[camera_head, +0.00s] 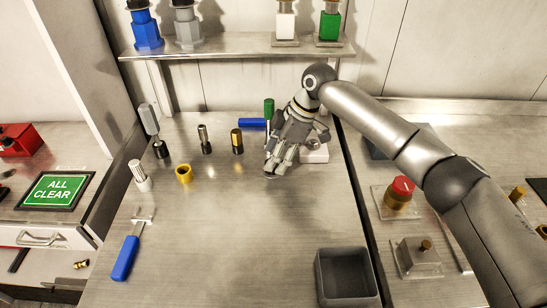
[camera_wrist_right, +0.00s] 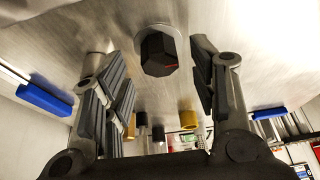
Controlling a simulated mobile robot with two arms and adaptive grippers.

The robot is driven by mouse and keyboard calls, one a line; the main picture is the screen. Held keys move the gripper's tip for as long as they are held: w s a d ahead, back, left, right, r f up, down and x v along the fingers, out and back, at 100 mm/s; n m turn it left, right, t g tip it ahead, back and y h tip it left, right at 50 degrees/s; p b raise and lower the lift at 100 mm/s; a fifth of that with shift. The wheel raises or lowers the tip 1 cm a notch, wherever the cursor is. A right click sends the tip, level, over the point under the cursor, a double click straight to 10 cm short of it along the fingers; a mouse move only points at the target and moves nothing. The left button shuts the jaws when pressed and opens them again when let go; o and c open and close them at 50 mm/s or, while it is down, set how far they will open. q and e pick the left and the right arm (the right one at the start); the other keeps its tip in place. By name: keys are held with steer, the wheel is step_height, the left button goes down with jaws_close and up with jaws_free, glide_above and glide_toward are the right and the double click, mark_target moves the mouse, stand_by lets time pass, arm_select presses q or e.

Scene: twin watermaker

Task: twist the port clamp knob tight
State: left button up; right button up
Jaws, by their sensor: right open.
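In the right wrist view a black faceted knob (camera_wrist_right: 156,54) with a small red mark sits on a round grey base against the metal surface. I take it for the port clamp knob. My right gripper (camera_wrist_right: 163,66) is open, with one finger on each side of the knob and visible gaps between. In the head view my right gripper (camera_head: 276,168) points down over the back middle of the bench and mostly hides what lies beneath it. My left gripper is not in view.
A white block (camera_head: 314,154) is close beside the right gripper. A blue handle (camera_head: 252,124) and a green cylinder (camera_head: 268,109) are just behind it. Several upright fittings stand to the left, with a yellow ring (camera_head: 184,174). A grey bin (camera_head: 345,277) is in front; the bench's front middle is clear.

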steer(key=shift+x, duration=0.75)
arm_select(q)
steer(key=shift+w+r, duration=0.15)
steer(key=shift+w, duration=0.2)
arm_select(e)
steer(key=shift+a+f, duration=0.1)
steer(key=shift+f, duration=0.1)
steer(key=shift+c, duration=0.2)
